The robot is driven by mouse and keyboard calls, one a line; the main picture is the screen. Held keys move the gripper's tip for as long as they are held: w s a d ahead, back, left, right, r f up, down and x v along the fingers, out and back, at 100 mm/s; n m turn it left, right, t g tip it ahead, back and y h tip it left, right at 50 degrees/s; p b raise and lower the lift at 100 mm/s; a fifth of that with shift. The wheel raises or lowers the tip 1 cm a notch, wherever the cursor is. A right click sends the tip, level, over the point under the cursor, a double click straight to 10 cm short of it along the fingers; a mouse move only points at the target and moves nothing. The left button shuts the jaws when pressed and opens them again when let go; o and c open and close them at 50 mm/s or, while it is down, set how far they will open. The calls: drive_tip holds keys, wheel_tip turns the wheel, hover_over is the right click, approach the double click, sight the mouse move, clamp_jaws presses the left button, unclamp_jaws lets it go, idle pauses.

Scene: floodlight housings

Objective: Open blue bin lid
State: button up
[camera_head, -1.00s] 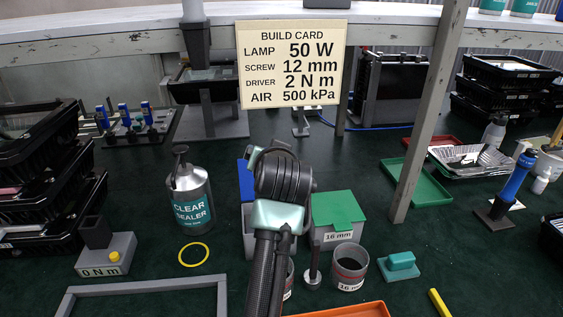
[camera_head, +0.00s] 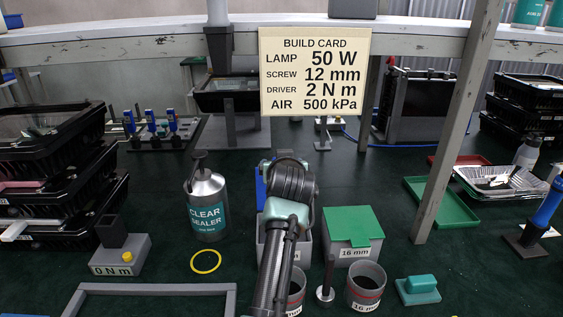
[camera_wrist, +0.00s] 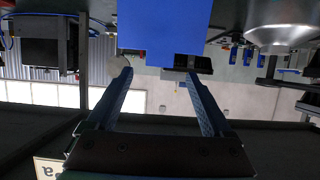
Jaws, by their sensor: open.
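The blue lid (camera_head: 261,188) shows as a narrow strip left of my arm in the head view. It appears raised, standing up at the back of its grey bin (camera_head: 263,240), which my arm mostly covers. In the wrist view the blue lid (camera_wrist: 163,25) is a broad panel at the top centre, its edge close to my fingertips. My gripper (camera_wrist: 160,72) is open, with nothing between its fingers. I cannot tell whether a finger touches the lid. In the head view my wrist hides the fingers.
A bin with a shut green lid (camera_head: 350,226) stands right of the blue-lidded one. A clear sealer can (camera_head: 207,205) stands to the left. Two open cups (camera_head: 366,286) and a dark post (camera_head: 325,285) are in front.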

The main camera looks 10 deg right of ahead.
drive_tip(key=shift+b+x, duration=0.45)
drive_tip(key=shift+x, duration=2.2)
clamp_jaws()
